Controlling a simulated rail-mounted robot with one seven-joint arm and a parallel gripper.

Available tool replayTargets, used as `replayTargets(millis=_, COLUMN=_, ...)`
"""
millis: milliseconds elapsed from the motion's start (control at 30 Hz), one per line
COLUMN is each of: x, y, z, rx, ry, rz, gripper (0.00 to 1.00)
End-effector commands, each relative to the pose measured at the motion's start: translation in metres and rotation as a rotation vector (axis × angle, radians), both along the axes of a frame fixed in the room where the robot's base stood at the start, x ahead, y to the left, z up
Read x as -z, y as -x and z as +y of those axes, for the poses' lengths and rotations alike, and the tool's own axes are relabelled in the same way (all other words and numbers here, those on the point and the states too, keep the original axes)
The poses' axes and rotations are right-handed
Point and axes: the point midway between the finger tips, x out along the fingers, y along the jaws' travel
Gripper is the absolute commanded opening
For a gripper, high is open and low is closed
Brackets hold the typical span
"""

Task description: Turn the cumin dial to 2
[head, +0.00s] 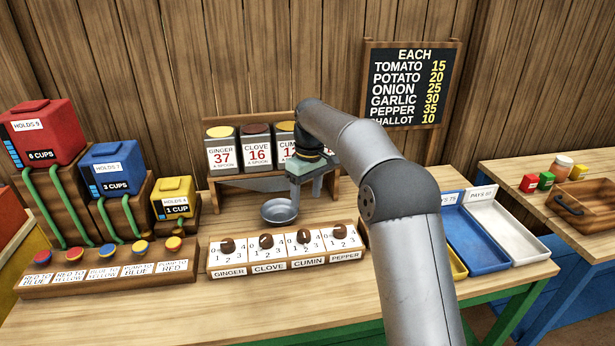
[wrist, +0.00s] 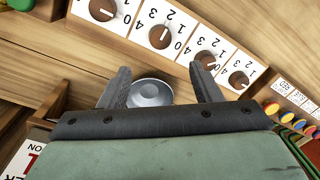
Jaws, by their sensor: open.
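The cumin dial (head: 304,237) is a brown round knob on a white plate, third from the left in the row of four on the wooden dial box in the head view. In the wrist view, the cumin dial (wrist: 163,37) shows beyond my fingertips, with a short pale mark on it; I cannot read its number surely. My gripper (head: 294,196) is open and empty, pointing down above the counter behind the dial row. In the wrist view its two fingers (wrist: 162,74) are spread, apart from every dial.
A grey metal bowl (head: 279,213) stands below my gripper, behind the dials. The clove dial (head: 266,241) and pepper dial (head: 339,232) flank the cumin dial closely. Spice bins (head: 222,150) stand behind on a shelf. A button board (head: 106,270) lies at left; trays (head: 507,233) at right.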

Motion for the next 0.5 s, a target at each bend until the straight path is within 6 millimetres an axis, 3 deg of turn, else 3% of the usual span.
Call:
replayTargets(millis=200, x=-0.041, y=-0.003, z=-0.002, rx=0.000, ry=-0.001, rz=-0.002, gripper=0.58)
replayTargets(millis=500, x=-0.055, y=-0.003, z=-0.003, rx=0.000, ry=0.000, rz=0.001, gripper=0.58)
